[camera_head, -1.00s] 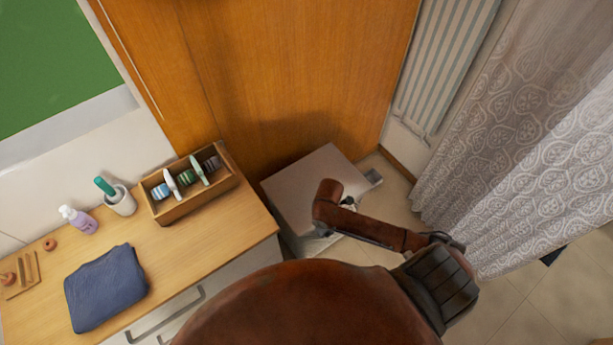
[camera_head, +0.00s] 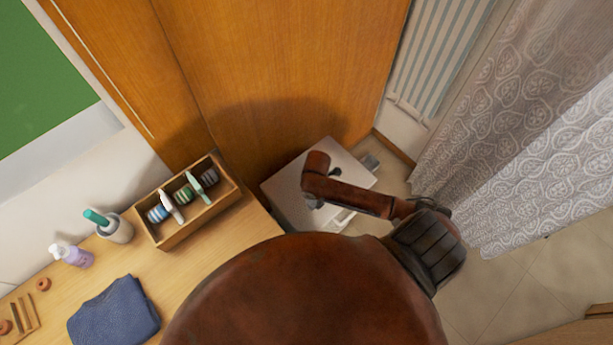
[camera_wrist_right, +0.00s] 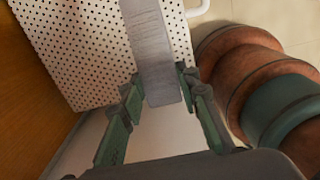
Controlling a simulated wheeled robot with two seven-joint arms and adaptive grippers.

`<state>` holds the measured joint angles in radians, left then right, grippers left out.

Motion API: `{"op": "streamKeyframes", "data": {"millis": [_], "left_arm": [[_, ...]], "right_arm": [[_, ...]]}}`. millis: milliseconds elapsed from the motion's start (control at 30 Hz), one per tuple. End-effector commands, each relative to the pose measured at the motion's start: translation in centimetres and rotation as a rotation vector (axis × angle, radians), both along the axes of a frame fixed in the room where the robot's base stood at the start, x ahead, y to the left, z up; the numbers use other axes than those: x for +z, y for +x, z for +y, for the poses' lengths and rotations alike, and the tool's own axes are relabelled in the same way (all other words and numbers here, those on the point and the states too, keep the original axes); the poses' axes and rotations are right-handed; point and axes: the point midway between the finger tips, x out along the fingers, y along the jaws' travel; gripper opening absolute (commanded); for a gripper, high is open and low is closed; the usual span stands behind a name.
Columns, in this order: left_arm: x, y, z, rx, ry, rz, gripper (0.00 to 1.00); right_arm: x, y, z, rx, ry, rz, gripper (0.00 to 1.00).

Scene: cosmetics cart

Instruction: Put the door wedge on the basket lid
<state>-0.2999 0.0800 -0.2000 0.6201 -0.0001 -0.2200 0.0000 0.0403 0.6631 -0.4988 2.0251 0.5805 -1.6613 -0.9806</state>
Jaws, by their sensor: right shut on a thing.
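My right gripper (camera_wrist_right: 162,82) is shut on a grey, ridged door wedge (camera_wrist_right: 152,45), which sticks out forward between its green fingers. Behind the wedge in the right wrist view is a pale surface with dark holes, which looks like the basket lid (camera_wrist_right: 80,45). The wedge overlaps the lid in the picture; I cannot tell whether they touch. In the head view the pale basket lid (camera_head: 283,188) is on the floor-level unit beside the wooden panel, partly hidden by my right arm. The wedge is not clear there. My left gripper is not in view.
A wooden counter (camera_head: 215,245) at left bears a wooden organizer box (camera_head: 160,240), a cup (camera_head: 118,232), a lilac bottle (camera_head: 78,257) and a folded blue cloth (camera_head: 113,312). A wooden panel (camera_head: 270,70) stands behind the lid. A patterned curtain (camera_head: 520,130) hangs at right.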

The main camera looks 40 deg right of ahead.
Motion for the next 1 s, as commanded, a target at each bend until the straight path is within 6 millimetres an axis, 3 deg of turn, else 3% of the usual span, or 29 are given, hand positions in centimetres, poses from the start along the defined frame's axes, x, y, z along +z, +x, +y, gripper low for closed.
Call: {"op": "streamKeyframes", "data": {"millis": [300, 500, 867, 1000], "left_arm": [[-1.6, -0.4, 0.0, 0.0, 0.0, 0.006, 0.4], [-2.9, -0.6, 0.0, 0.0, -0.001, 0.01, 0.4], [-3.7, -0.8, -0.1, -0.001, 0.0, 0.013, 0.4], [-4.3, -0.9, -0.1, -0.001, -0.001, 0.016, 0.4]], "right_arm": [[-3.5, 7.4, -2.2, 0.007, 0.0, -0.002, 0.05], [-7.1, 10.2, -3.4, 0.006, 0.0, 0.0, 0.05], [-9.5, 12.2, -4.3, 0.006, 0.0, -0.001, 0.05], [-11.6, 12.1, -4.3, 0.006, 0.002, 0.002, 0.05]]}}
